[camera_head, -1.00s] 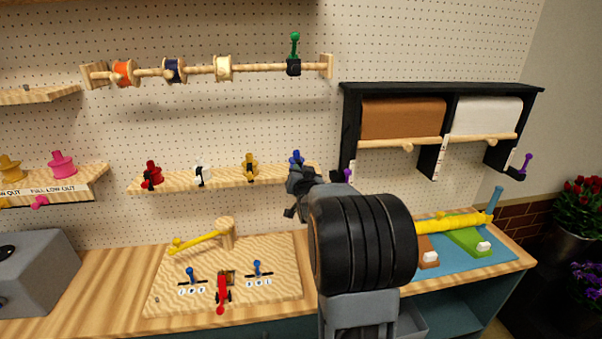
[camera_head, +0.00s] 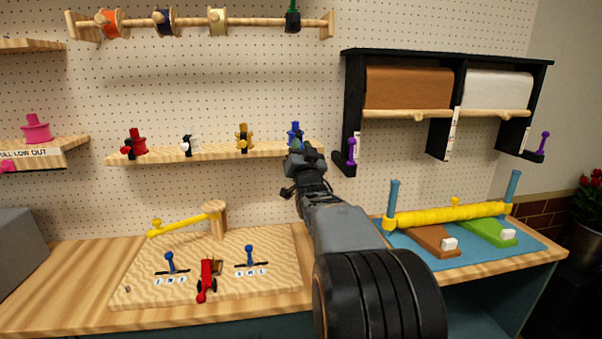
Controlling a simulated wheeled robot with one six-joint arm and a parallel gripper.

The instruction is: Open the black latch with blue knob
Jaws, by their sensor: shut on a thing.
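At the right end of the small wall shelf (camera_head: 215,154) stands a blue piece (camera_head: 295,130), its top showing above my gripper. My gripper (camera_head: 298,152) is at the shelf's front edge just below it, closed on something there. The black latch with the blue knob is hidden behind the gripper, so its position and the exact grip cannot be made out.
Along the same shelf stand red (camera_head: 137,143), white (camera_head: 188,144) and yellow (camera_head: 244,136) pieces with latches. A black paper-roll rack (camera_head: 352,100) with a purple knob (camera_head: 351,152) is close on the right. The wooden board (camera_head: 270,280) with levers lies below.

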